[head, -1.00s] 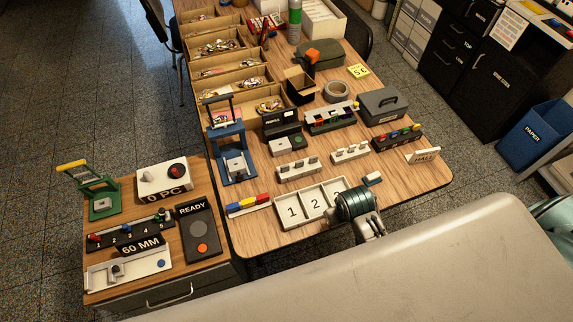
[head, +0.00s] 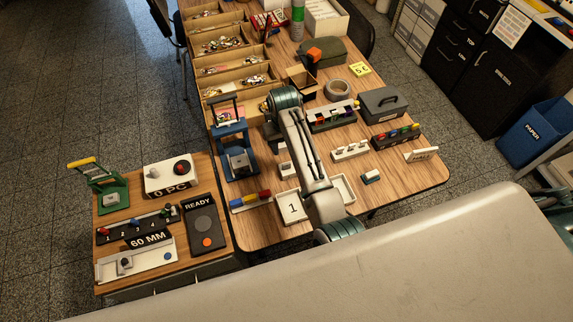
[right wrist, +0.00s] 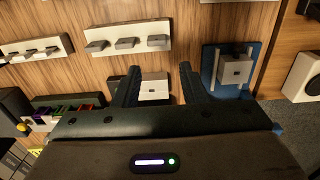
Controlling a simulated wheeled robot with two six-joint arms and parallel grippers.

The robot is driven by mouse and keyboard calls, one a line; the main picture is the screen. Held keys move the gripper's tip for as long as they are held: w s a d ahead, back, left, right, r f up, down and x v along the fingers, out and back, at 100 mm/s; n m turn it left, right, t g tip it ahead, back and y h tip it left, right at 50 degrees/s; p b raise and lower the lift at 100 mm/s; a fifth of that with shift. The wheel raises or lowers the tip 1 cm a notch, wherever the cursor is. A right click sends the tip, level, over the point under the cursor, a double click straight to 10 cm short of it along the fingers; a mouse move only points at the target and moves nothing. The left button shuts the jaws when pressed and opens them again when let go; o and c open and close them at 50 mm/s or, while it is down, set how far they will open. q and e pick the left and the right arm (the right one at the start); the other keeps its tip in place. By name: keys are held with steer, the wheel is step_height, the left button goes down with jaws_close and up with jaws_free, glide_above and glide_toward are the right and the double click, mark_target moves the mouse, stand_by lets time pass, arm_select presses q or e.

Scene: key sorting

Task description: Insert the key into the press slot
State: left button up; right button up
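My right gripper (right wrist: 160,84) is open in the right wrist view, its two dark fingers apart. A white block with a grey top (right wrist: 153,88) shows between and beyond them; I see no key clearly gripped. In the head view my right arm covers most of that block, and the gripper (head: 268,110) is largely hidden. The blue press (head: 239,162) stands left of the gripper; its base with a grey block shows in the wrist view (right wrist: 236,70). A white rack with grey keys (right wrist: 128,40) lies beyond the fingers. My left gripper is out of view.
A second white rack (head: 350,151) stands right of my arm. A numbered tray (head: 291,208) is partly under the arm. A green lever press (head: 110,197), a counter panel and a READY panel (head: 204,227) are on the left side table. Wooden key bins (head: 225,65) are behind.

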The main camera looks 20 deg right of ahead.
mark_target(287, 164)
step_height(287, 164, down, 4)
steer(key=shift+d+r+p, duration=0.1)
steer(key=shift+r+p, duration=0.15)
steer(key=shift+p, duration=0.05)
steer(key=shift+s+f+p, duration=0.15)
steer(key=shift+f+p, duration=0.35)
steer(key=shift+p, duration=0.05)
steer(key=f, duration=0.1)
steer(key=f+p, duration=0.1)
steer(key=f, duration=0.1)
steer(key=shift+s+d+f, duration=0.15)
steer(key=shift+s+f, duration=0.05)
steer(key=shift+s, duration=0.05)
steer(key=shift+f, duration=0.55)
steer(key=c, duration=0.7)
steer(key=shift+w+r, duration=0.15)
